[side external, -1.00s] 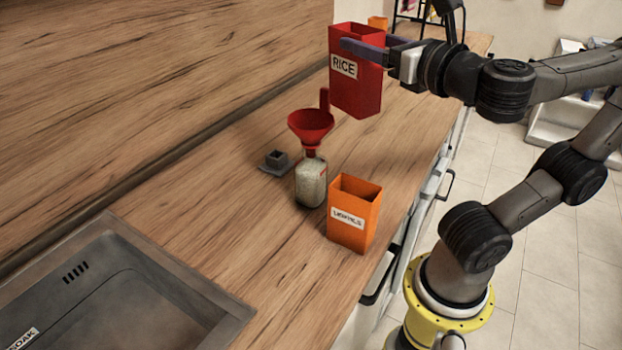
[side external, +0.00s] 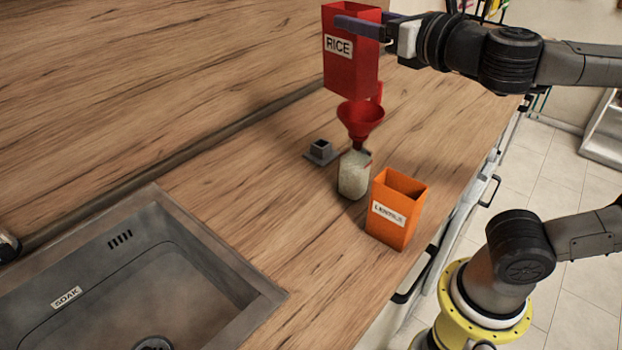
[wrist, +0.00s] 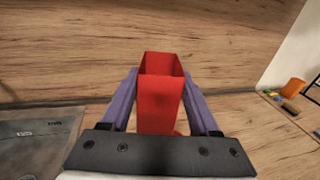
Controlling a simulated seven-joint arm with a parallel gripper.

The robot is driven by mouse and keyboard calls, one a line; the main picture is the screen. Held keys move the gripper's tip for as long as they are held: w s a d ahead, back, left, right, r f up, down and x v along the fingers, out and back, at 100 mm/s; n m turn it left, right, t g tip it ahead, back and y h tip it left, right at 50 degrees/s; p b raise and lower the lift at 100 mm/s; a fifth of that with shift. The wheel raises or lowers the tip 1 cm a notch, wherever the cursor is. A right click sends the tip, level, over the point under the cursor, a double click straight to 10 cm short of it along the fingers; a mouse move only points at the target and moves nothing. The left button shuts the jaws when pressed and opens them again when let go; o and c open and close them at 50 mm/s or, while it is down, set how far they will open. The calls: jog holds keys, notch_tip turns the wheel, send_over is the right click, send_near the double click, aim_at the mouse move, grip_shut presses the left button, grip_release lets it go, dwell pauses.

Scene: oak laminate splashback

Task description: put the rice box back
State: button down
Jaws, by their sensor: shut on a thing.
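The red rice box (side external: 351,65), open-topped with a white RICE label, is held upright in the air above the counter. My gripper (side external: 362,27) is shut on it near its top. In the wrist view the rice box (wrist: 160,95) sits between my two purple fingers (wrist: 160,100), its open top showing. Below and slightly right of the box, a red funnel (side external: 361,118) stands in the neck of a glass jar (side external: 354,176) filled with pale grains. The inside bottom of the box is hidden.
An orange lentils box (side external: 397,212) stands right of the jar near the counter's front edge. A small grey square holder (side external: 321,151) lies left of the jar. A steel sink (side external: 150,285) is at front left. The counter (side external: 240,190) between sink and holder is clear.

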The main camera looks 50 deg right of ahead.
aim_at(322, 15)
jog(key=w+n+y, duration=0.1)
jog(key=w, duration=0.2)
jog(key=w+y, duration=0.1)
jog(key=w, duration=0.3)
jog(key=w+n+y, duration=0.1)
jog(key=w+y, duration=0.1)
jog(key=w, duration=0.1)
jog(key=shift+w+a+f+n+t, duration=0.1)
jog(key=shift+w+f+n+t, duration=0.2)
jog(key=shift+t, duration=0.1)
jog(key=a+f+n+g+y, duration=0.2)
jog(key=a+n+g+y, duration=0.3)
jog(key=a+n+y, duration=0.65)
jog(key=w+d+f+m+y, duration=0.1)
jog(key=w+d+f, duration=0.15)
jog(key=d, duration=0.55)
jog(key=w+d+f+m+y, duration=0.1)
jog(key=w+d+f, duration=0.15)
jog(key=d, duration=0.55)
notch_tip(322, 15, down, 18)
jog(key=shift+s+f, duration=0.15)
jog(key=shift+f, duration=0.1)
jog(key=shift+d+f+m, duration=0.1)
jog(key=shift+m, duration=0.15)
